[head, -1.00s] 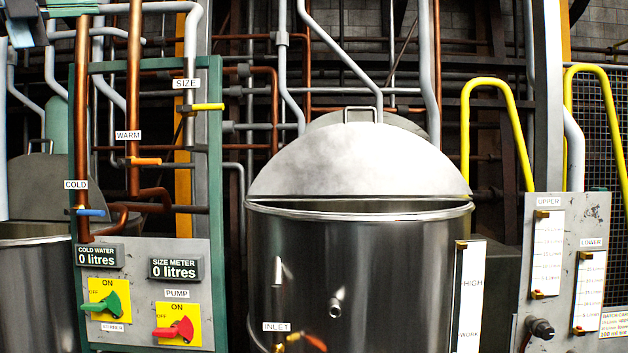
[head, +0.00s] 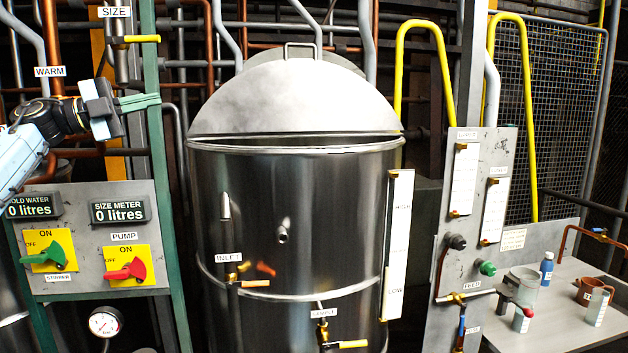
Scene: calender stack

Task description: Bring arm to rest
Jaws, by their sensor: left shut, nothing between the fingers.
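My left arm comes in from the left edge, and its gripper (head: 158,101) points right. Its greenish fingers are together and empty. It is in front of the green frame post (head: 152,150), below the yellow-handled SIZE valve (head: 140,39) and above the SIZE METER display (head: 119,211). I cannot tell whether it touches the post. My right gripper is not in view.
A steel vat (head: 330,220) with a half-raised lid (head: 300,100) stands in the middle. The switch panel (head: 90,270) is below my left arm. A gauge panel (head: 470,230) and a side table (head: 560,335) with several vessels are at right.

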